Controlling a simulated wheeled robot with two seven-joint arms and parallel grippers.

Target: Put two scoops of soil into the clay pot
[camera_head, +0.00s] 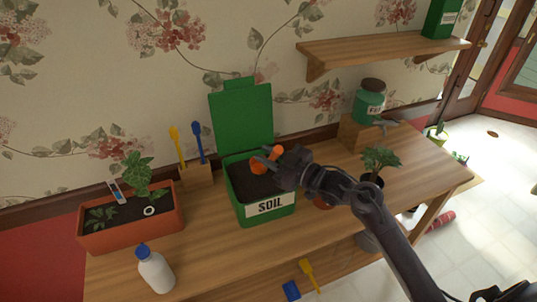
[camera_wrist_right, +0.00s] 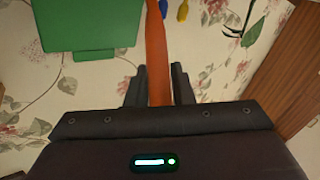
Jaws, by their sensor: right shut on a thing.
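My right gripper (camera_head: 272,159) is shut on an orange scoop (camera_head: 258,167). It holds the scoop over the open green soil box (camera_head: 242,213), which is labelled SOIL and has its lid (camera_head: 240,118) raised against the wall. Dark soil (camera_head: 243,182) shows inside the box. Whether the scoop holds soil cannot be told. In the right wrist view the orange handle (camera_wrist_right: 156,50) runs between the two fingers (camera_wrist_right: 157,86). A small part of a clay-coloured pot (camera_head: 323,202) shows right of the box; my arm hides most of it. My left gripper is out of view.
A planter (camera_head: 135,236) stands left, with a white bottle (camera_head: 155,270) in front. A wooden holder (camera_head: 195,178) with yellow and blue tools is behind. A green jar (camera_head: 369,101) and a potted plant (camera_head: 378,162) stand right. A shelf (camera_head: 385,52) hangs above.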

